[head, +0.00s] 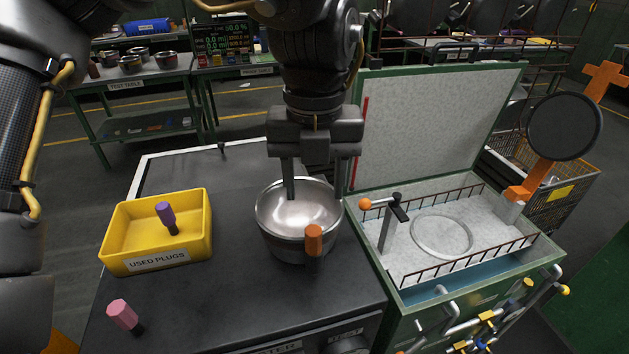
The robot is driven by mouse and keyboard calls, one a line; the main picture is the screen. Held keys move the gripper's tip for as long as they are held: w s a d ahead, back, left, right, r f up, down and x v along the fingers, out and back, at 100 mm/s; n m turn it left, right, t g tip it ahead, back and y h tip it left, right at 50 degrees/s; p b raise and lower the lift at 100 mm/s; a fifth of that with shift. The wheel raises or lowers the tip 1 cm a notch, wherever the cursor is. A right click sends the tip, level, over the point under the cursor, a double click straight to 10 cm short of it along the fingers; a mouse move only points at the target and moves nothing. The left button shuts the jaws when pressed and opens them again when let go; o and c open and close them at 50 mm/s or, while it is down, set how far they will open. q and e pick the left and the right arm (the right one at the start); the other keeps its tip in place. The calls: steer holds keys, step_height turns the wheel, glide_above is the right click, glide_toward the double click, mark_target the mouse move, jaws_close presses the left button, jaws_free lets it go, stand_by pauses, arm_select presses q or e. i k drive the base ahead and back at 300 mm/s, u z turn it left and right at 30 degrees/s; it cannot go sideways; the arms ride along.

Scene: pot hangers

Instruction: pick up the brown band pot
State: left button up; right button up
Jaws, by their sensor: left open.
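A round steel pot (283,236) stands upright on the dark worktop in the middle of the head view. No brown band can be made out clearly on it. An orange-brown plug (313,240) with a dark stem shows in front of the pot's near right side; I cannot tell if it touches the pot. My left gripper (315,190) points down over the pot, open. Its left finger overlaps the pot's inside and its right finger shows by the right rim. I cannot tell if either finger touches. My right gripper is not in view.
A yellow "USED PLUGS" bin (190,250) with a purple plug (166,217) stands left of the pot. A pink plug (124,316) lies on the worktop (220,310). Right is a green tester with a raised lid (430,125), a ring plate (441,236) and an orange-knobbed lever (385,232).

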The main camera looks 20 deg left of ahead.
mark_target(282, 222)
steer(key=k, duration=1.5)
